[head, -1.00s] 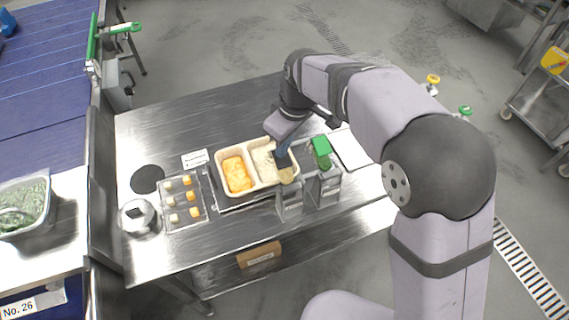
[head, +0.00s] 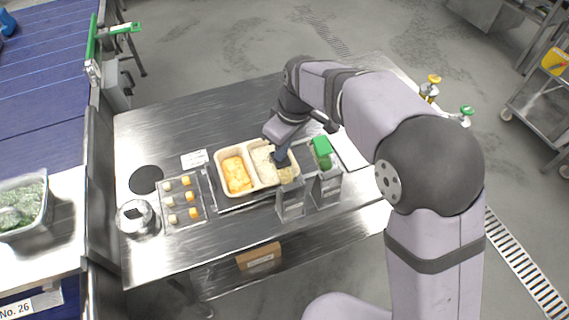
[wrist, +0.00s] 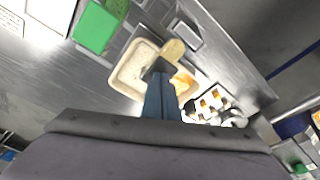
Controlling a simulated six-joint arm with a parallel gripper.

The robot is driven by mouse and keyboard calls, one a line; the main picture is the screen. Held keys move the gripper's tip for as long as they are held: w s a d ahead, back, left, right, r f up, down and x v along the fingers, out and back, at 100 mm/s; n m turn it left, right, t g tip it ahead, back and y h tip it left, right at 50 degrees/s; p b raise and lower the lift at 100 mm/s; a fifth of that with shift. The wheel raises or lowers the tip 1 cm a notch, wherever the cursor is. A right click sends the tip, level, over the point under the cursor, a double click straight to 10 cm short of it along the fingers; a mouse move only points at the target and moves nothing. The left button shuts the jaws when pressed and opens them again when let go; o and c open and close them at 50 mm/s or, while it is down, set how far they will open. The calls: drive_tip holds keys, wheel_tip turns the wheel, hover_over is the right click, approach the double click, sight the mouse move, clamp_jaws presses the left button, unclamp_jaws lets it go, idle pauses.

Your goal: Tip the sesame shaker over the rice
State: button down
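The two-compartment tray (head: 219,163) stands on the steel bench, with orange food (head: 236,174) in its left compartment and white rice (head: 261,164) in its right one. My gripper (head: 281,160) is over the rice compartment's right side, its blue fingers pointing down. It appears shut on the sesame shaker (head: 288,174), whose tan body sticks out toward the tray's front right edge. In the wrist view the shaker (wrist: 174,48) shows as a tan rounded end beyond the dark fingertips (wrist: 157,70). It looks tilted; its other end is hidden. Falling sesame cannot be made out.
A green-lidded shaker (head: 321,146) stands in a metal holder just right of the tray; another holder (head: 290,203) in front looks empty. A clear tray of small food pieces (head: 182,203) and a round metal container (head: 134,217) are at left.

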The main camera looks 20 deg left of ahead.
drive_tip(key=shift+w+b+x, duration=0.1)
drive_tip(key=shift+b+x, duration=0.15)
drive_tip(key=shift+x, duration=0.45)
drive_tip(key=shift+w+b+x, duration=0.15)
drive_tip(key=shift+b+x, duration=0.05)
drive_tip(key=shift+x, duration=0.5)
drive_tip(key=shift+r, duration=0.1)
drive_tip(key=shift+s+p+v, duration=0.2)
drive_tip(key=shift+p+v, duration=0.7)
drive_tip(key=shift+v, duration=0.45)
drive_tip(key=shift+s+p+v, duration=0.25)
drive_tip(key=shift+p+v, duration=0.6)
drive_tip(key=shift+v, duration=0.5)
drive_tip(key=a+p+v, duration=0.1)
drive_tip(key=p+v, duration=0.3)
drive_tip(key=v, duration=0.3)
drive_tip(key=shift+d+b+x, duration=0.2)
drive_tip(key=shift+b+x, duration=1.25)
drive_tip(key=shift+x, duration=0.3)
drive_tip(key=shift+d+b+x, duration=0.25)
drive_tip(key=shift+b+x, duration=1.15)
drive_tip(key=shift+x, duration=0.35)
drive_tip(key=shift+f, duration=0.25)
